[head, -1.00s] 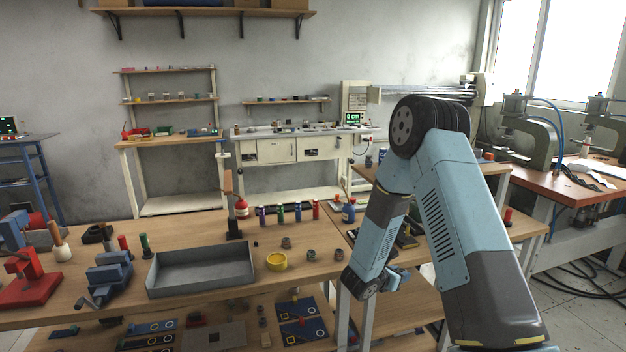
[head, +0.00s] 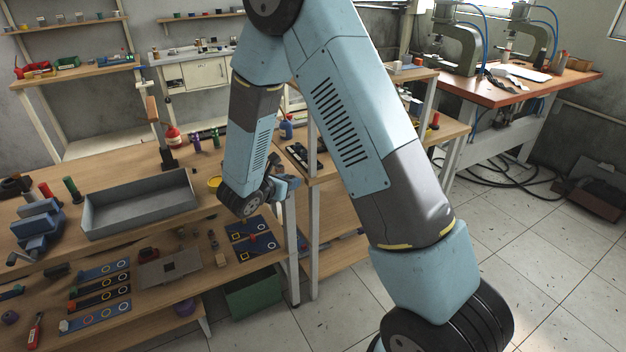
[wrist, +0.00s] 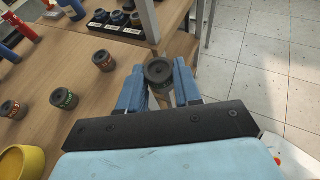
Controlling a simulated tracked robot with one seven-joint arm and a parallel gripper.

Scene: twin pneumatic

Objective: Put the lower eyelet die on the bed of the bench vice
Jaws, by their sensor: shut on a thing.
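My gripper (wrist: 160,88) is shut on a dark grey round die (wrist: 158,72) with a hole in its top, taken to be the lower eyelet die. It sits between the blue fingers, beyond the table's edge in the wrist view. In the head view my gripper (head: 286,186) is by the right end of the wooden workbench; the die cannot be made out there. The blue bench vice (head: 38,228) stands at the far left of that bench, left of the grey tray. Its bed is too small to see clearly.
The grey tray (head: 140,205) lies between my gripper and the vice. A lower shelf holds marked boards (head: 100,290). Tiled floor is open at right.

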